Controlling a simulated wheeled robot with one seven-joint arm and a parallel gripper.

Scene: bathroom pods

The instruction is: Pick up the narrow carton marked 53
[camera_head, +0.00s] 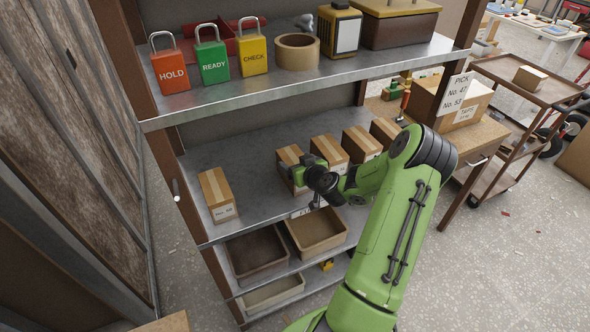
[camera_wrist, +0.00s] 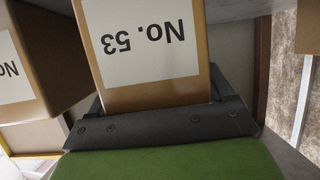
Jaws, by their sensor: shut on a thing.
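The narrow carton marked 53 fills the top middle of the wrist view (camera_wrist: 155,45), its white "No. 53" label upside down. My gripper (camera_wrist: 158,108) is shut on its near end, the dark jaws on either side of it. I cannot tell whether the carton touches the shelf. A sign (camera_head: 461,98) at the right reads "PICK No. 47 No. 53".
Close beside it stands another carton (camera_head: 328,151), also in the wrist view (camera_wrist: 40,60), with more cartons to its right. A separate carton (camera_head: 217,193) stands at the left. The upper shelf (camera_head: 215,98) with padlocks overhangs. Open bins (camera_head: 318,231) sit below. A cart (camera_head: 515,88) stands right.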

